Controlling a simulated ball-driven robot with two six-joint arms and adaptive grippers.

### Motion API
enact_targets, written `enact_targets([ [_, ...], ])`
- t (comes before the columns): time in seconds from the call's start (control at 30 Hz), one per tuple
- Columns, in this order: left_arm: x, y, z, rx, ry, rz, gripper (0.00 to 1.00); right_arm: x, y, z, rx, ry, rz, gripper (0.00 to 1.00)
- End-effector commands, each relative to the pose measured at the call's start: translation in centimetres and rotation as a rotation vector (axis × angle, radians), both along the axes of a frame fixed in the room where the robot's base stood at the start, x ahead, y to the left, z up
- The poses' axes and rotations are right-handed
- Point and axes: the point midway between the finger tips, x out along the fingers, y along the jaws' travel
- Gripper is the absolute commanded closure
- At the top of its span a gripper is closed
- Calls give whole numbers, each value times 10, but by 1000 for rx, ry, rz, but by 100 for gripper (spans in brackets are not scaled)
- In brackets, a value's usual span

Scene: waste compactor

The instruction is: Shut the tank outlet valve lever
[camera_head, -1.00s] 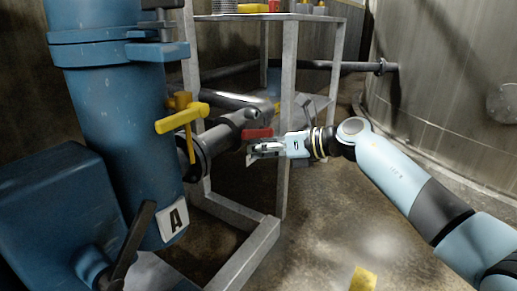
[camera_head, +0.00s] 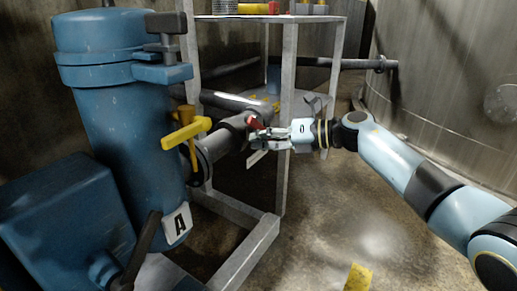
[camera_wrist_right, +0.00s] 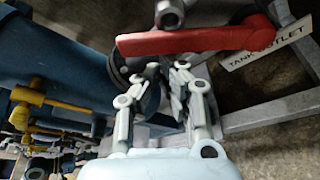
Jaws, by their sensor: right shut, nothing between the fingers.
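The red tank outlet valve lever (camera_head: 254,124) sits on the grey pipe, just above and left of my right gripper (camera_head: 264,139). In the right wrist view the lever (camera_wrist_right: 185,41) runs across the top, beyond the fingertips. A white tag reading TANK OUTLET (camera_wrist_right: 266,45) hangs at its right end. My right gripper (camera_wrist_right: 167,72) is shut and holds nothing. Its fingertips are close to the lever, but I cannot tell whether they touch it. My left gripper is not in view.
A yellow lever (camera_head: 186,133) stands on the pipe to the left, near the blue vessel (camera_head: 125,130) marked A. A grey metal frame (camera_head: 289,110) stands behind the gripper. A large tank (camera_head: 445,80) is at right. The floor (camera_head: 330,210) in front is mostly clear.

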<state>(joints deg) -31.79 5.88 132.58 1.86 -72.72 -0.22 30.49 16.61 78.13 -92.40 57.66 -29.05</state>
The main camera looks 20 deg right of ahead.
Motion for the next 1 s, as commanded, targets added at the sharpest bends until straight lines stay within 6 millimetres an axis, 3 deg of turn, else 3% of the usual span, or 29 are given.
enact_targets([
  [0.03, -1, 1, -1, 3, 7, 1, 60, 4, -3, 13, 35, 16, -4, 100],
  [0.33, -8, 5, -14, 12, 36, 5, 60, 14, -16, 31, 259, 193, -3, 100],
  [1.0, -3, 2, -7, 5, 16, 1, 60, 34, -42, 49, 602, 463, -4, 100],
])
